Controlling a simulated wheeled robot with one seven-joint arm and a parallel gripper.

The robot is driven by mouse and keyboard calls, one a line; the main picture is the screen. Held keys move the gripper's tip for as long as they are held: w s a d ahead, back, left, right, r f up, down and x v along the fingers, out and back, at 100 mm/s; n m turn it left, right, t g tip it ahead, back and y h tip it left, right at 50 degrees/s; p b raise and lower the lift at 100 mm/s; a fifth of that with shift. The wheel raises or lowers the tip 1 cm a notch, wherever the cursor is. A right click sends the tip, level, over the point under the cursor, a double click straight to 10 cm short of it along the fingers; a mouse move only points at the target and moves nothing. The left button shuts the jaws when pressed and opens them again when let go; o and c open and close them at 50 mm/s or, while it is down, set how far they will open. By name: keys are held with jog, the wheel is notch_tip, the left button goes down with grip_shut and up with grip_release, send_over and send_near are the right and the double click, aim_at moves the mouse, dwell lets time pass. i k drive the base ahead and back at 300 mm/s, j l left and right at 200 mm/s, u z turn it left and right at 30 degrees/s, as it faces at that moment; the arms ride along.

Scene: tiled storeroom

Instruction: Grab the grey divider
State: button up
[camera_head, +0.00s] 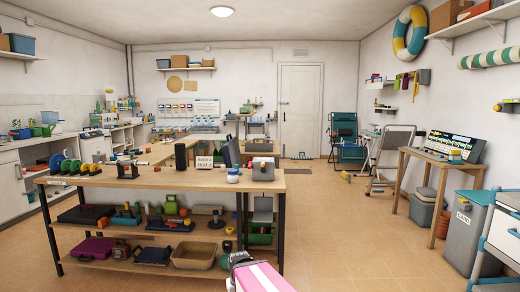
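I cannot pick out the grey divider for certain. A dark grey upright panel (232,152) stands tilted on the long wooden workbench (130,182), near its right end. A grey box-like item (263,171) sits beside it at the bench's right end; its contents are too small to make out. My gripper (238,260) shows at the bottom centre, in front of the bench and below its top, apart from both items. Its fingers are too small and too turned away to show whether they are open or shut.
A white-lidded jar (232,176) and a small sign (204,162) stand near the panel. The lower shelves hold several bins and tools, including a tan basin (194,256). Tiled floor (340,225) is clear right of the bench. A grey bin (467,236) stands at the right.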

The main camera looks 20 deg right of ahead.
aim_at(264, 147)
jog(key=z, duration=0.85)
jog(key=i+l+z, duration=0.25)
jog(key=i, duration=0.35)
jog(key=i+z, duration=0.25)
jog(key=i, duration=6.1)
jog(key=i+l+u, duration=0.1)
jog(key=i+u, duration=0.4)
jog(key=i+l+u, duration=0.25)
jog(key=i+u, duration=0.25)
jog(key=k, duration=0.1)
